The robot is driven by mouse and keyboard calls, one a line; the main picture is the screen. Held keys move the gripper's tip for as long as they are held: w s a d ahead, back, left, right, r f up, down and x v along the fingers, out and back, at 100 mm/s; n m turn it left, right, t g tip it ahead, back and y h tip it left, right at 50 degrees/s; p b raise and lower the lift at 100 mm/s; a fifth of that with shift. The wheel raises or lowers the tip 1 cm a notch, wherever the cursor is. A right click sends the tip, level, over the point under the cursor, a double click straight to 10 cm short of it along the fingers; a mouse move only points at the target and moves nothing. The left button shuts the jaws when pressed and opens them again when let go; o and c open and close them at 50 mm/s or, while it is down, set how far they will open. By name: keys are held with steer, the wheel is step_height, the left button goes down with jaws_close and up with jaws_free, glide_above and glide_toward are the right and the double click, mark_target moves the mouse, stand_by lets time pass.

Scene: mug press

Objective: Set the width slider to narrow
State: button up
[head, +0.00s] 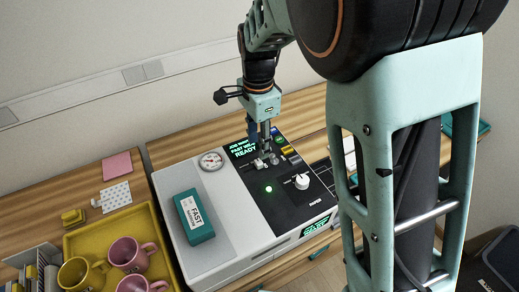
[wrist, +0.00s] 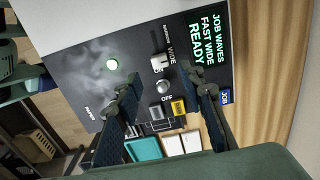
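The press's black control panel (wrist: 95,75) fills much of the wrist view. The screen (wrist: 208,40) reads JOB WAVES, FAST, WIDE, READY.
A yellow tray (head: 157,218) with pink and yellow mugs stands at left.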

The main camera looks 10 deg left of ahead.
mark_target(258, 162)
step_height(258, 162, down, 7)
steer(key=shift+r, duration=0.2)
jaws_close()
stand_by(0.3)
